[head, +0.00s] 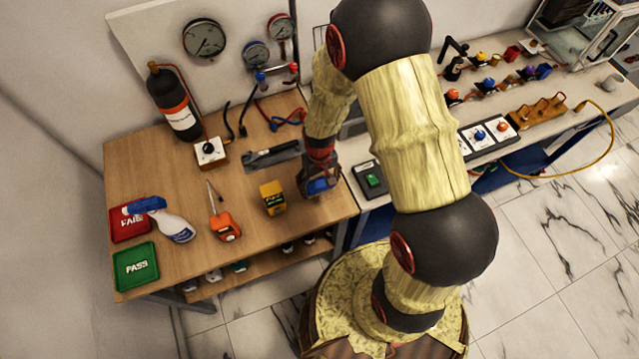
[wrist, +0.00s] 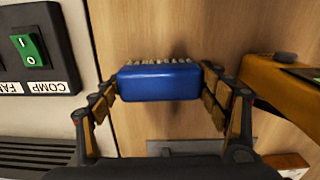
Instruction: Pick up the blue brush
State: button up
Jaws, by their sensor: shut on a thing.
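The blue brush (wrist: 158,82) is a blue block with a row of pale bristles along its far edge in the wrist view. My gripper (wrist: 160,90) is shut on it, with one finger at each end of the block. In the head view the brush (head: 323,185) shows as a small blue patch between the fingers of my gripper (head: 318,187), near the right front edge of the wooden table. The fingers partly hide it there. I cannot tell whether it touches the table top.
A yellow box (head: 273,198) stands just left of my gripper. A switch box with a green rocker (head: 373,181) is to its right. An orange device (head: 225,227), a spray bottle (head: 174,225), a red tray (head: 118,233) and a green tray (head: 136,284) are farther left.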

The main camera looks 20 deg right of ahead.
jog(key=shift+r, duration=0.5)
jog(key=s+d+r+p, duration=0.1)
jog(key=s+d+r, duration=0.1)
jog(key=s+r, duration=0.3)
jog(key=s+d+r+p, duration=0.1)
jog(key=s+d+r, duration=0.2)
jog(key=s+r, duration=0.3)
jog(key=shift+s+d+r, duration=0.25)
jog(key=shift+s+d, duration=0.1)
jog(key=shift+s, duration=0.55)
jog(key=o, duration=0.6)
jog(key=c, duration=0.4)
jog(key=shift+a+r, duration=0.1)
jog(key=shift+c, duration=0.2)
